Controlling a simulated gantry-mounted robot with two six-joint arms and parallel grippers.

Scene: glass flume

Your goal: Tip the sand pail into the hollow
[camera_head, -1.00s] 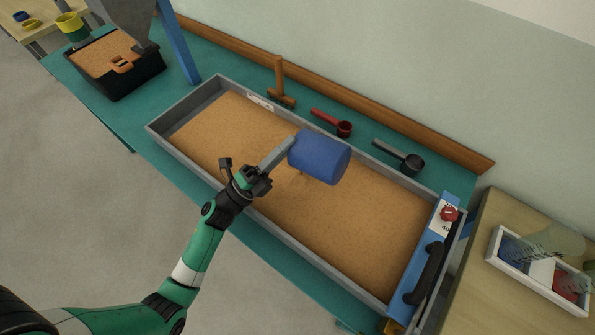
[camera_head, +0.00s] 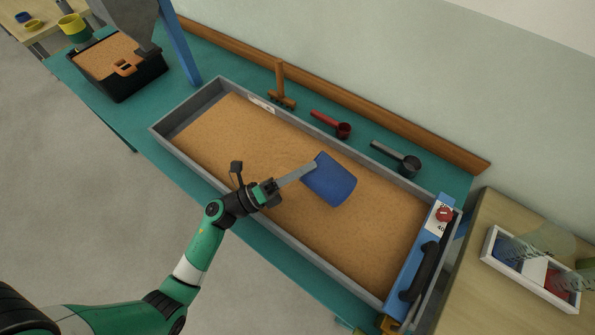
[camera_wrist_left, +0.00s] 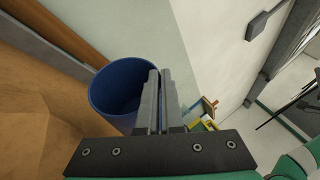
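A blue sand pail (camera_head: 330,182) is over the sand of the flume, tilted in the head view. My left gripper (camera_head: 311,167) is shut on its rim, at the pail's upper left side. In the left wrist view the pail (camera_wrist_left: 113,88) shows its open mouth and dark inside, with the closed fingers (camera_wrist_left: 158,98) at its right edge. What the pail contains cannot be made out. The sand bed (camera_head: 240,135) fills the long grey-walled flume. A faint uneven patch (camera_head: 289,162) lies left of the pail; I cannot tell a clear hollow. My right gripper is not in view.
A wooden tool (camera_head: 280,88), a red scoop (camera_head: 330,123) and a grey scoop (camera_head: 398,158) lie behind the flume. A blue crossbar (camera_head: 425,260) with a black handle spans its right end. A black sand-filled box (camera_head: 118,70) stands at the back left.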

